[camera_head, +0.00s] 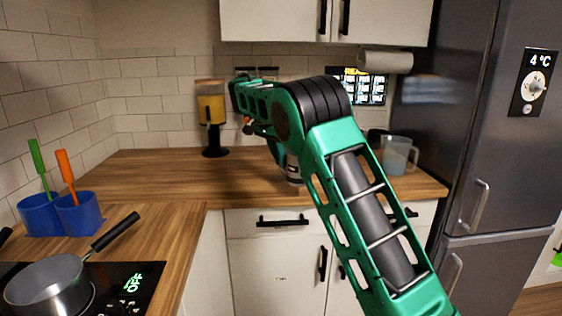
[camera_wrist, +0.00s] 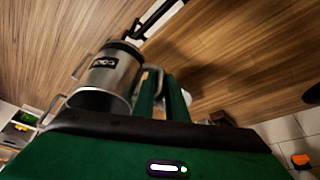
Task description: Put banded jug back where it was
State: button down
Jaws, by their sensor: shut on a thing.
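The banded jug (camera_wrist: 112,76) is a grey metal jug with a dark lettered band, seen large in the wrist view left of my fingers. My gripper (camera_wrist: 160,88) is shut on the jug's handle, which passes to the green fingers at the jug's right side. The jug looks tilted in the wrist view because the camera is rolled. In the head view my own arm hides most of the gripper and jug; a small grey part shows below the arm, over the wooden counter (camera_head: 160,175). I cannot tell whether the jug touches the counter.
A clear jug (camera_head: 397,155) stands at the counter's right end, near the fridge (camera_head: 470,130). A yellow-filled dispenser (camera_head: 211,108) stands at the back left. Blue utensil cups (camera_head: 77,213) and a pan (camera_head: 47,283) on the hob are at the left. The counter's left stretch is clear.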

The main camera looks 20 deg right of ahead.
jog(key=s+a+f+n+t+y, duration=0.1)
jog(key=s+f+n, duration=0.3)
jog(key=s+f, duration=0.3)
jog(key=s+a+f+n+y, duration=0.1)
jog(key=s+f+n, duration=0.4)
jog(key=f, duration=0.9)
jog(key=s+a+f+n+t+y, duration=0.1)
jog(key=s+f+n, duration=0.3)
jog(key=s+f, duration=0.6)
jog(key=shift+s+a+f+t+y, duration=0.15)
jog(key=shift+a+f+t+y, duration=0.15)
jog(key=shift+a+f+y, duration=0.3)
jog(key=shift+f, duration=0.1)
